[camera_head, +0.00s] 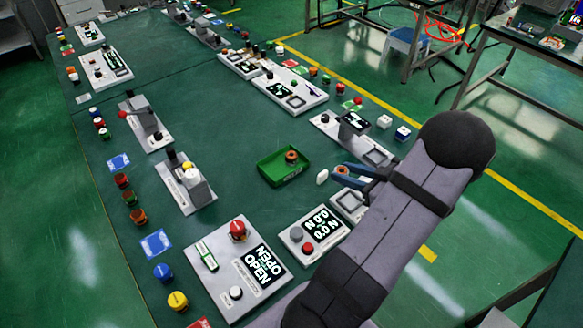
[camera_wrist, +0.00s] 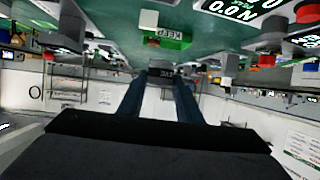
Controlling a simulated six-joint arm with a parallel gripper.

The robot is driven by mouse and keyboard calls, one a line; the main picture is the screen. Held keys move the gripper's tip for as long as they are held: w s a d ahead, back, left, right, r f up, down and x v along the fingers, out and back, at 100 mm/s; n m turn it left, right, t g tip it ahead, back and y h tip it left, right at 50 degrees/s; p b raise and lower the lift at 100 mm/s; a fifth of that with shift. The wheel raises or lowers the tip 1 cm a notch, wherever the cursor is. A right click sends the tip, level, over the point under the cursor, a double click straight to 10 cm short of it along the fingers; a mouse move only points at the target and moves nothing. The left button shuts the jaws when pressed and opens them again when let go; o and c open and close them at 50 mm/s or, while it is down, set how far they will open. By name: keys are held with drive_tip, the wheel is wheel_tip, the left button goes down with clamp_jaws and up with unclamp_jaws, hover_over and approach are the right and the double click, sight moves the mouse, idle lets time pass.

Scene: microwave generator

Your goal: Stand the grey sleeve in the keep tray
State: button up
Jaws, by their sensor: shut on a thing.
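The keep tray (camera_head: 268,178) is a shallow green tray in the middle of the bench. Its KEEP label shows upside down in the wrist view (camera_wrist: 167,31). A dark part with an orange ring (camera_head: 291,156) stands in its far right part. My gripper (camera_head: 338,173) is right of the tray, apart from it, its blue fingers pointing left. It is shut on a small grey piece with dark lettering (camera_wrist: 161,73), apparently the grey sleeve. An orange ring shows between the fingertips in the head view; the sleeve's grey side is mostly hidden there.
A white rounded piece (camera_head: 322,177) lies between tray and fingertips. A display box (camera_head: 314,234) and an OPEN panel (camera_head: 236,272) stand in front. Fixtures with a lever (camera_head: 352,128) stand behind. Bare bench lies left of the tray.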

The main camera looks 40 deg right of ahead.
drive_tip(key=w+a+r+n+g+y+b, duration=0.1)
drive_tip(key=w+a+r+n+y, duration=0.2)
drive_tip(key=w+a, duration=1.25)
drive_tip(key=w+a+r+n+g+y+b, duration=0.1)
drive_tip(key=w+a+r+n+y, duration=0.15)
drive_tip(key=w+a, duration=1.35)
drive_tip(key=d+m+t+h, duration=0.2)
drive_tip(key=d+m+h, duration=0.7)
drive_tip(key=d, duration=0.1)
drive_tip(key=s+d+f+m+g+h, duration=0.2)
drive_tip(key=s+d+f+m+h, duration=0.1)
drive_tip(key=d, duration=0.3)
drive_tip(key=s+d+f+m+g+h, duration=0.1)
drive_tip(key=s+d+f+m+h, duration=0.2)
drive_tip(key=s+d, duration=0.3)
drive_tip(key=shift+d+f+m+g+h, duration=0.4)
drive_tip(key=shift+d+f+h, duration=0.1)
drive_tip(key=shift+h, duration=0.25)
